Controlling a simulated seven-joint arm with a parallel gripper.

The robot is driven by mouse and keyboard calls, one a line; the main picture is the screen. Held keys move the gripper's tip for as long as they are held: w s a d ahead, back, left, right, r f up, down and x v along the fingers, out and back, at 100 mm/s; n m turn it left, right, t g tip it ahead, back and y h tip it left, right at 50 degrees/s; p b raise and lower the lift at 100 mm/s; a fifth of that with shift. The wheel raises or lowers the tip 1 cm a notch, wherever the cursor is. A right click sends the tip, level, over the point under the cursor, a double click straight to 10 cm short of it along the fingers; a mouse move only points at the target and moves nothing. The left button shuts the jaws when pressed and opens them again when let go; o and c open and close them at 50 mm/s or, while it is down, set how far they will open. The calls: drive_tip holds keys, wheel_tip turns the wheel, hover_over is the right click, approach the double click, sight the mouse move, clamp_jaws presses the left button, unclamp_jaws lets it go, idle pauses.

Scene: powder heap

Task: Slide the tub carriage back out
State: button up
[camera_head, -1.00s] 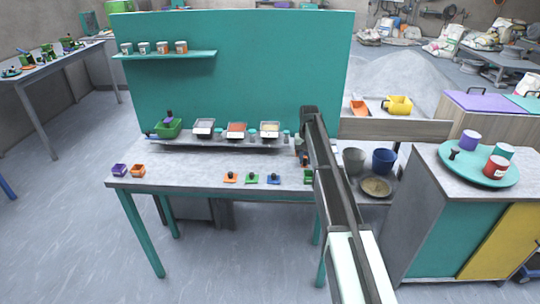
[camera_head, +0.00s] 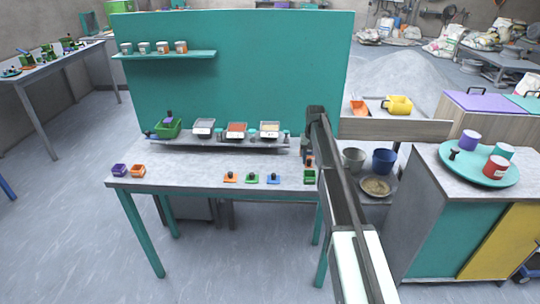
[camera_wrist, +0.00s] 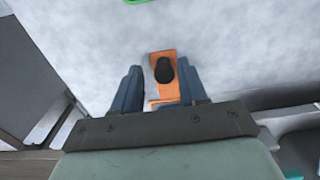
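My gripper (camera_wrist: 160,88) points down over the right end of the grey workbench and is open. In the wrist view an orange piece with a black knob (camera_wrist: 163,70) lies between and just beyond the fingertips, with a gap on each side. The orange piece is partly hidden by my arm in the head view (camera_head: 309,161). I cannot tell for sure which of these is the tub carriage.
A small green box (camera_head: 310,176) sits at the bench's front right. Three small knobbed plates, orange (camera_head: 230,177), green (camera_head: 252,178) and blue (camera_head: 273,178), lie along the front edge.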

drive_tip(key=shift+a+r, duration=0.1)
drive_tip(key=shift+r, duration=3.65)
